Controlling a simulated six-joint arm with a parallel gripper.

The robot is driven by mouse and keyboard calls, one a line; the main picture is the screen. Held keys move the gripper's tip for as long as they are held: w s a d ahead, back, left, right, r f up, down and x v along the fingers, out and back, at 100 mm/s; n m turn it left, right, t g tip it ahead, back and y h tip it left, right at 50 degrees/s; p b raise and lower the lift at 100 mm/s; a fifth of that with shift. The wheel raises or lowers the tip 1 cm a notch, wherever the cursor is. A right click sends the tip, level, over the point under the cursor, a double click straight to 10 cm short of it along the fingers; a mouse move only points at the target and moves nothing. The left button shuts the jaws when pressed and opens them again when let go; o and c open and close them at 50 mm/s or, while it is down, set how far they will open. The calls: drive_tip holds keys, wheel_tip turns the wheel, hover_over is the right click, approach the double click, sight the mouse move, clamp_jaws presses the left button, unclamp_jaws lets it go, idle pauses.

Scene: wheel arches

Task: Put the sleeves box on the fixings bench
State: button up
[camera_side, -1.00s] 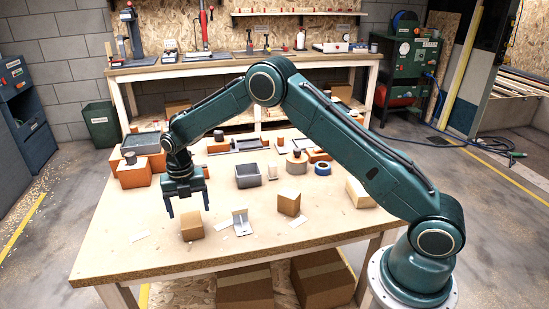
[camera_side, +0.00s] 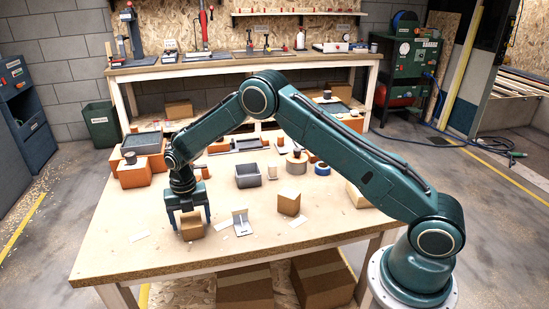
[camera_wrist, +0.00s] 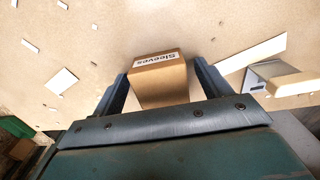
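The sleeves box (camera_wrist: 158,68) is a small brown carton with a white "Sleeves" label, seen in the wrist view. In the side view the box (camera_side: 193,231) stands near the front left of the worktable (camera_side: 150,258). My gripper (camera_side: 192,222) points down over it, with a finger on either side. In the wrist view my gripper's fingers (camera_wrist: 160,72) flank the box with narrow gaps, so they look open around it. The box's top is partly hidden by my gripper in the side view. I see no label that tells which bench is the fixings bench.
Right of the box are a metal angle bracket (camera_side: 241,222) and another small carton (camera_side: 289,204). Behind stand a grey bin (camera_side: 248,175), a blue tape roll (camera_side: 322,169) and orange blocks (camera_side: 134,174). A long workbench (camera_side: 210,68) runs along the back wall. The table's front left is mostly bare.

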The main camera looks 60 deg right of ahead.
sight(191, 216)
drive_tip(key=c, duration=1)
drive_tip(key=shift+r, duration=0.1)
wheel_tip(191, 216, up, 20)
drive_tip(key=shift+f, duration=0.1)
idle(0.4)
